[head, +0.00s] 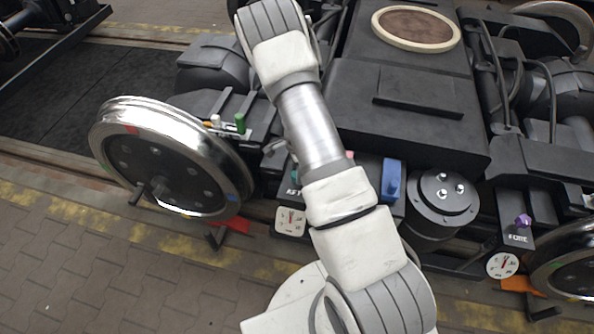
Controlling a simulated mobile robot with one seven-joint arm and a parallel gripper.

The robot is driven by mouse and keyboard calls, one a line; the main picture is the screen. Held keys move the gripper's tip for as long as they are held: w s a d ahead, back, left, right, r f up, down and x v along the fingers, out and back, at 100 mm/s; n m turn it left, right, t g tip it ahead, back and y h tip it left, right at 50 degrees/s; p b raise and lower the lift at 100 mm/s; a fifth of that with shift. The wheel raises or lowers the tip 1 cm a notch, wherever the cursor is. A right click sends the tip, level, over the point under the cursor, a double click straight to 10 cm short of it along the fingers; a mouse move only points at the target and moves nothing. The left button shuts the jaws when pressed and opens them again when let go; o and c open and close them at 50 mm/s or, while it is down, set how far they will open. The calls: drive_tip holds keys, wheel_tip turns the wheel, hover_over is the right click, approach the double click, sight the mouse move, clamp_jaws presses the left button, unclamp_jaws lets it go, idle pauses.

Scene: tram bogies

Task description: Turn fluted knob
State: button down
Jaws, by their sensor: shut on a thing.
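A small purple knob (523,221) stands on the dark panel at the right, above a white label and a round dial. It is too small to tell whether its rim is fluted. A second panel (285,190) with a partly covered label lies at the left of my arm, and my arm hides much of it. A bit of teal and grey shows at the arm's left edge there, too little to make out. My forearm crosses the middle of the head view, and my gripper is hidden behind it. What it holds cannot be seen.
A square white gauge (290,222) and a round gauge (502,265) hang on the bogie's near side. A blue block (391,180) and a bolted black cylinder (445,200) stand right of my arm. A steel wheel (170,160) and green handle (240,123) are left.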

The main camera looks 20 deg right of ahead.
drive_tip(key=shift+c, duration=1.5)
unclamp_jaws()
drive_tip(key=shift+r, duration=0.1)
wheel_tip(320, 180, up, 17)
drive_tip(key=p, duration=0.4)
drive_tip(key=shift+r+p, duration=0.15)
drive_tip(key=shift+p, duration=0.2)
